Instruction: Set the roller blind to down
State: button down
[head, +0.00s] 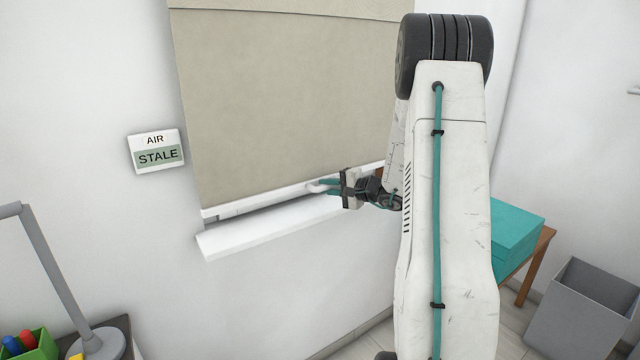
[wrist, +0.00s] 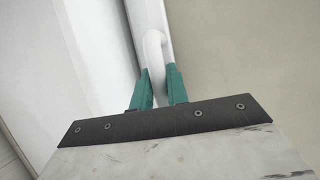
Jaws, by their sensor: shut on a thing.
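The beige roller blind (head: 285,100) covers nearly all of the window, its white bottom bar (head: 250,203) just above the white sill (head: 262,233). A narrow dark gap shows between bar and sill. My gripper (head: 318,186) is at the bar, its teal fingers closed on the blind's white handle. In the wrist view my gripper (wrist: 160,88) has the curved white handle (wrist: 154,52) between its two teal fingers, with the blind's fabric (wrist: 235,70) beside it. My arm hides the blind's right part in the head view.
A wall sign (head: 156,151) reads "AIR STALE". A grey lamp (head: 60,270) and a green box of coloured items (head: 28,345) stand at lower left. A teal box (head: 515,232) sits on a wooden table at right, near a grey bin (head: 583,310).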

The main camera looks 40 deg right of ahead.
jog(key=shift+s+d+f, duration=0.2)
jog(key=c, duration=1.6)
grip_release()
jog(key=shift+o, duration=1.2)
jog(key=shift+s+d, duration=0.1)
jog(key=shift+d, duration=0.05)
jog(key=shift+a+r, duration=0.1)
jog(key=shift+a, duration=0.15)
jog(key=v, duration=0.7)
jog(key=shift+s, duration=0.25)
jog(key=shift+d+r, duration=0.1)
jog(key=shift+d, duration=0.1)
